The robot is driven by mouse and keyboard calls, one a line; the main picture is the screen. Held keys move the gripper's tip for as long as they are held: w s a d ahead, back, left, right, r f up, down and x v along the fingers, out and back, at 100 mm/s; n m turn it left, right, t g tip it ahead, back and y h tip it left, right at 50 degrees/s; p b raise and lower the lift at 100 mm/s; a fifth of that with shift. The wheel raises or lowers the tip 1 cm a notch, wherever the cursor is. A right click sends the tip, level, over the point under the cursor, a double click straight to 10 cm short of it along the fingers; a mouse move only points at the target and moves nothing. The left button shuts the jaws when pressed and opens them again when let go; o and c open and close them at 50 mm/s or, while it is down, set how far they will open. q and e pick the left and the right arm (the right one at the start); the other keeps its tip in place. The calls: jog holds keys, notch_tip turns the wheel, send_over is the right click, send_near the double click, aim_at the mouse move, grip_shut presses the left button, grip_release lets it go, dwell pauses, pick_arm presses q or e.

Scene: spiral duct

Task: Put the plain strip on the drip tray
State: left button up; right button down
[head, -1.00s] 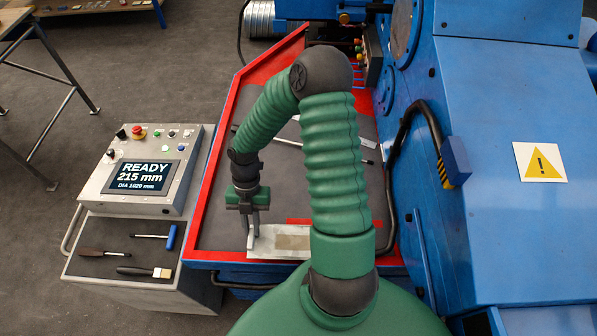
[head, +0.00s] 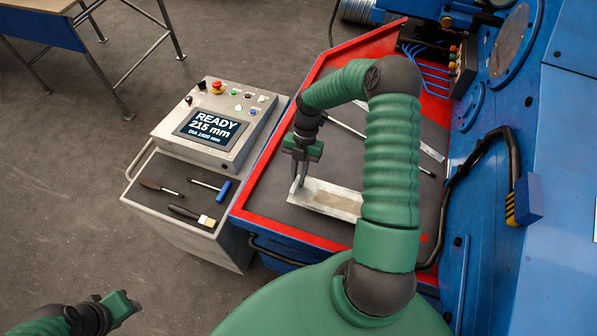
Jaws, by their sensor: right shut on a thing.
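A pale metal strip (head: 326,198) with a dull brownish patch lies low over the front of the red-rimmed drip tray (head: 262,152). My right gripper (head: 297,187) points down and is shut on this strip's left end. Whether the strip rests on the tray's dark mat or hovers just above it, I cannot tell. My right forearm hides the strip's right end. My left gripper (head: 126,304) is at the lower left, over the floor, away from the tray; its jaws are too unclear to read.
A long thin rod (head: 346,127) and another light strip (head: 431,150) lie farther back on the tray. A control box (head: 213,128) and a tool shelf with a screwdriver, a blue-handled tool and a brush (head: 192,217) stand left. The blue machine (head: 556,150) borders the right.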

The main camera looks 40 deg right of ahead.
jog(key=shift+w+d+f, duration=0.1)
jog(key=shift+w+d, duration=0.5)
jog(key=shift+w, duration=0.15)
jog(key=f, duration=0.2)
jog(key=f+p, duration=0.1)
jog(key=shift+w+d, duration=0.25)
jog(key=shift+f, duration=0.35)
pick_arm(q)
jog(key=shift+r, duration=0.5)
pick_arm(e)
jog(key=c, duration=1.4)
grip_release()
